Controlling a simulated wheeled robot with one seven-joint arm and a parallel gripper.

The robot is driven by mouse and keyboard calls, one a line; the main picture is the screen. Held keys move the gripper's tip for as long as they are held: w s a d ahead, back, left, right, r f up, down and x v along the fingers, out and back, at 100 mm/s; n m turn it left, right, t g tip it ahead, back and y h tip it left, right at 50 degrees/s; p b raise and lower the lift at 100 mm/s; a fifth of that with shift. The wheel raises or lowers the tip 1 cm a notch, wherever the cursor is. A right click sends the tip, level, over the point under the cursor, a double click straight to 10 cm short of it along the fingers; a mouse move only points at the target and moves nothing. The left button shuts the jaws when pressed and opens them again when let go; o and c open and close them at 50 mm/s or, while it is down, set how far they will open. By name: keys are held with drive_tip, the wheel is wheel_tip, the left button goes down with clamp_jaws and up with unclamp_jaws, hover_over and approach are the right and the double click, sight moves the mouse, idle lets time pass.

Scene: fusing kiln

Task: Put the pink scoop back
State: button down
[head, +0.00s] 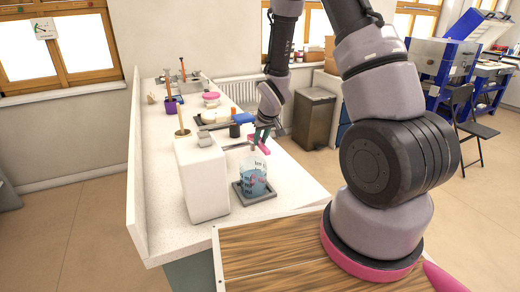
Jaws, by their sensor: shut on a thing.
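My gripper (262,132) points down over the right part of the white counter. It is shut on the pink scoop (259,144), which shows as a small pink piece at the fingertips. The scoop is held in the air above and a little beyond a clear beaker (252,178) with blue contents or markings. The beaker stands on a dark grey square plate (244,200). The scoop's exact shape and tilt are too small to tell. I cannot make out an obvious resting place for it.
A tall white block (203,185) stands left of the beaker, with a thin grey bar reaching toward the scoop. The counter's left strip (155,180) is clear.

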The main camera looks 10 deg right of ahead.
sight(262, 144)
drive_tip(key=shift+f, duration=1.85)
drive_tip(key=c, duration=0.7)
unclamp_jaws()
drive_tip(key=shift+f, duration=0.1)
